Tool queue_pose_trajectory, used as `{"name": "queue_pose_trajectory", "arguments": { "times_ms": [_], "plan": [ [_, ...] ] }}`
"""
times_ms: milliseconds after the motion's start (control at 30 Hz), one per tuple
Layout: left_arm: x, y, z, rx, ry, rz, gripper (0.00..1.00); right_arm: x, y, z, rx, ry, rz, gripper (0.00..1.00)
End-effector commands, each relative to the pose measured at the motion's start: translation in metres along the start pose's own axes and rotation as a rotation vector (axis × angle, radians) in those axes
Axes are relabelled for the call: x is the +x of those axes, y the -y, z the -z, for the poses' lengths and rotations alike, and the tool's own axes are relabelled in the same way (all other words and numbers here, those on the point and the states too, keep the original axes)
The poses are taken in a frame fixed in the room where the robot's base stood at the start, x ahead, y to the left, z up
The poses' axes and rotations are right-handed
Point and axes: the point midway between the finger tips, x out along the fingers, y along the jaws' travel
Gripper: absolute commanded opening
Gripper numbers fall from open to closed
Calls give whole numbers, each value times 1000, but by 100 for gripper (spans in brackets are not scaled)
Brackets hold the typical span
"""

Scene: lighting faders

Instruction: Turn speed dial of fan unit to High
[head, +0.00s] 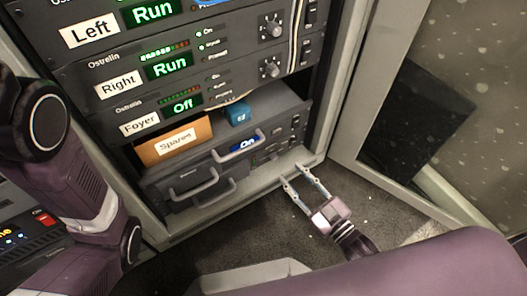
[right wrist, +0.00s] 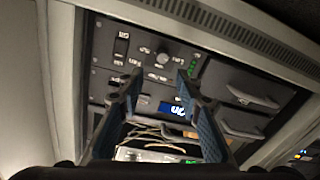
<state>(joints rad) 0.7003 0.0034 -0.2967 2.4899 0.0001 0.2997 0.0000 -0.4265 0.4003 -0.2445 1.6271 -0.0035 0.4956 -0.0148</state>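The lowest unit in the rack has a lit blue "On" display (head: 245,143), which seems to mark the fan unit; its small controls are dark in the head view. In the right wrist view, which looks upside down, the same display (right wrist: 173,108) shows with a round grey dial (right wrist: 162,59) and small labels around it. I cannot read the dial's setting. My right gripper (head: 296,177) is open and empty, low in front of the rack. In the wrist view its fingertips (right wrist: 159,76) frame the dial area without visible contact. My left gripper is out of view.
Drawers with grey handles (head: 194,185) sit beside the lit display. Above are a "Spares" box (head: 174,140), a blue item (head: 237,115) and amplifier units with other knobs (head: 270,69). An open rack door (head: 345,150) stands right. Carpet in front is clear.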

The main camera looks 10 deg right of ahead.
Motion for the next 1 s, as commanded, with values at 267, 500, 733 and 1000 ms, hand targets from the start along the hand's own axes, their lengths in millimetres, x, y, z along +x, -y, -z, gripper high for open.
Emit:
{"name": "queue_pose_trajectory", "arguments": {
  "times_ms": [267, 500, 733, 1000],
  "plan": [
    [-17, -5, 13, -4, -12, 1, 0, 18, 4, -16, 1, 21, 4, 32],
    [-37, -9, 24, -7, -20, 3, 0, 55, 4, -15, 2, 21, 5, 32],
    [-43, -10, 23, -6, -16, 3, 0, 69, 4, -13, 3, 23, 5, 32],
    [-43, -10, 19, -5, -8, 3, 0, 69, 3, -12, 3, 24, 6, 28]
  ]
}}
